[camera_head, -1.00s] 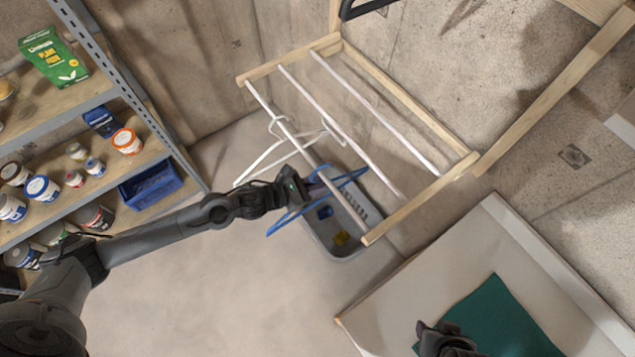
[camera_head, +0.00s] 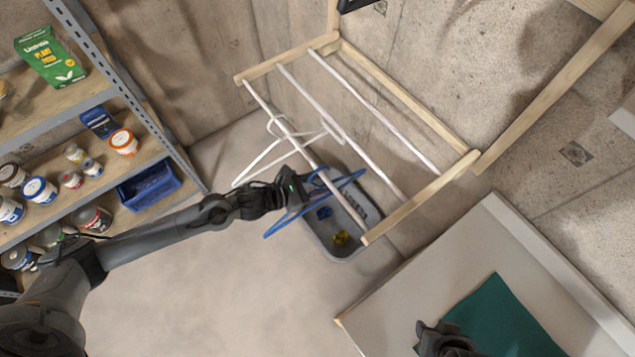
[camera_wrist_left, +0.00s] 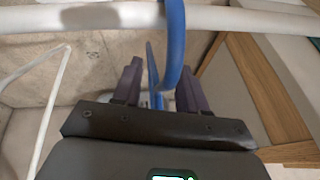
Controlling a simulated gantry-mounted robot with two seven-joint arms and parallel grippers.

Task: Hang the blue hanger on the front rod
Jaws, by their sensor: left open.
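The blue hanger (camera_head: 282,225) is at the front rod (camera_head: 262,103) of the wooden rack, near the rod's right part. In the left wrist view its blue hook (camera_wrist_left: 175,40) passes in front of a white rod (camera_wrist_left: 240,19) and runs out of the top, so the hook's end is hidden. My left gripper (camera_head: 305,187) is open around the hanger's neck, with one finger on each side in the wrist view (camera_wrist_left: 157,78). My right gripper (camera_head: 440,334) is at the bottom, over the green sheet; its jaws are unclear.
A white hanger (camera_head: 262,163) hangs on the front rod, left of the blue one. Two more rods lie behind. A grey bin (camera_head: 335,250) with blue and yellow items stands below. A shelf with cans and a blue basket (camera_head: 150,186) is at left; a table (camera_head: 400,293) at lower right.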

